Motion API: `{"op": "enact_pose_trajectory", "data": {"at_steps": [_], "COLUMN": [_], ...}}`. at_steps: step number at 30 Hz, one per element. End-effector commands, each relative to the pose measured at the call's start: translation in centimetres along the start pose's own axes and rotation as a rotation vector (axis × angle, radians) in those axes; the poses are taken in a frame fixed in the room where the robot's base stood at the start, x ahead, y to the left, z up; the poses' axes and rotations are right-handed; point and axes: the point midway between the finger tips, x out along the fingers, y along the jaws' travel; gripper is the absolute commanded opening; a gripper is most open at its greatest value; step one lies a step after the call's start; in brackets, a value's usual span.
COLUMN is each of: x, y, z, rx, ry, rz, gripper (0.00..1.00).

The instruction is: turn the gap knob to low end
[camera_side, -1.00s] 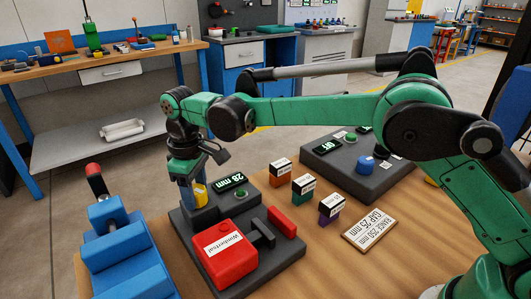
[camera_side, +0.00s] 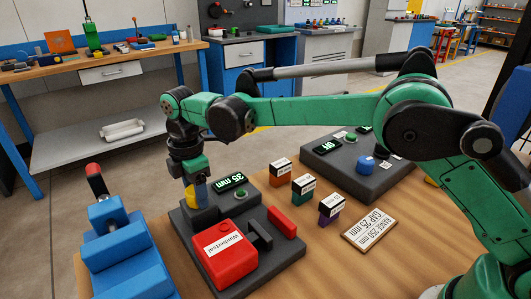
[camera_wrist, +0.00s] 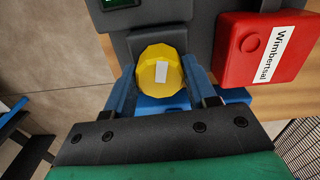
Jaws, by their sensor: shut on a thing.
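The gap knob is a yellow faceted knob (camera_wrist: 160,72) with a pale mark on its top. It sits on the dark grey machine (camera_side: 275,278) at its back left. In the side view only a strip of the yellow knob (camera_side: 202,193) shows behind my gripper. My gripper (camera_wrist: 162,84) points down, and its blue fingers are shut on the knob from both sides. It also shows in the side view (camera_side: 193,193). The display (camera_side: 233,181) next to the knob reads 35 mm. A card (camera_side: 370,229) on the table reads GAP 25 mm, with a RANGE line.
A red box (camera_side: 225,257) labelled Wimbertsal and a red block (camera_side: 283,222) stand on the same machine. Several small labelled blocks (camera_side: 303,190) stand to its right. A second grey unit with a blue knob (camera_side: 366,165) is behind them. A blue vise-like device (camera_side: 120,255) is at the left.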

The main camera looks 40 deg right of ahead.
Motion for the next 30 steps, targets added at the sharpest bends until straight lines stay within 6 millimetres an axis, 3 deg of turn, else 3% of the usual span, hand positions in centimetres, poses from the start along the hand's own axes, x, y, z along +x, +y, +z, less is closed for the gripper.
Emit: {"op": "enact_pose_trajectory", "data": {"at_steps": [12,30], "x": [-0.03,-0.03], "y": [-0.03,-0.02], "z": [-0.03,-0.03], "rx": [-0.231,-0.277], "ry": [0.001,0.001], "rz": [-0.001,-0.001], "gripper": [0.00,0.00]}}
